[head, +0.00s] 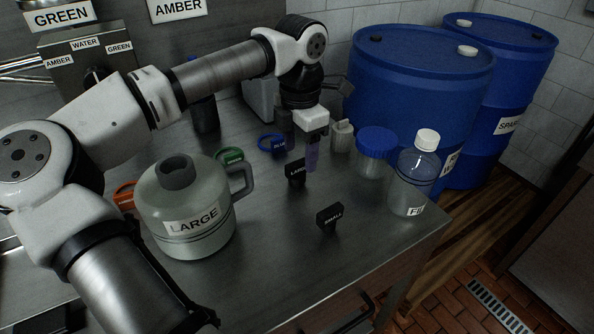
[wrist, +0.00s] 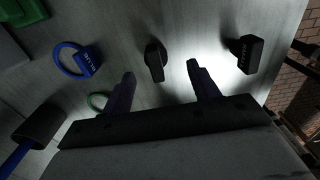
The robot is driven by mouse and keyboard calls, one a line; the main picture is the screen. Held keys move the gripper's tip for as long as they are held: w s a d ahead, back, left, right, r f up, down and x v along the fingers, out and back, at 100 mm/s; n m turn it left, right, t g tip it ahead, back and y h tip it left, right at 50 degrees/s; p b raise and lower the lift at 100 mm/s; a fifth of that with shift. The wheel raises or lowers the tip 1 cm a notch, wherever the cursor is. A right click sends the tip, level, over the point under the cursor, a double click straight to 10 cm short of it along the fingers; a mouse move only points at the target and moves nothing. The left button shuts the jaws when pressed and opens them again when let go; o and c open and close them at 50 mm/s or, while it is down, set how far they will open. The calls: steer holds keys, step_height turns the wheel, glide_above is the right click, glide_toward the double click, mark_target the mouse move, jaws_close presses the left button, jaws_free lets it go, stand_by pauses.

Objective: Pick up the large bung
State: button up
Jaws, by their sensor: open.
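The large bung (head: 296,174) is a black piece with a "LARGE" label, on the steel bench below my gripper (head: 302,150). In the wrist view the large bung (wrist: 155,60) appears ahead of the gap between the two fingers of my gripper (wrist: 160,76), seen from above, its label not readable. My gripper is open and empty, pointing down, with the bung apart from the fingers as far as I can see. The small bung (head: 330,217), black and labelled "SMALL", stands nearer the bench front; it also shows at right in the wrist view (wrist: 246,53).
A grey jug labelled "LARGE" (head: 190,218) stands left. A clear bottle (head: 414,178) and a blue-lidded jar (head: 376,150) stand right, near the bench edge. A blue ring tag (head: 271,144) and green ring tag (head: 231,155) lie behind. Blue drums (head: 415,85) stand beyond.

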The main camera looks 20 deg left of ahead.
mark_target(297, 163)
steer(key=f, duration=0.3)
steer(key=f+p, duration=0.1)
steer(key=f, duration=0.1)
steer(key=shift+w+a, duration=0.15)
steer(key=shift+a, duration=0.2)
steer(key=shift+r, duration=0.1)
steer(key=c, duration=1.1)
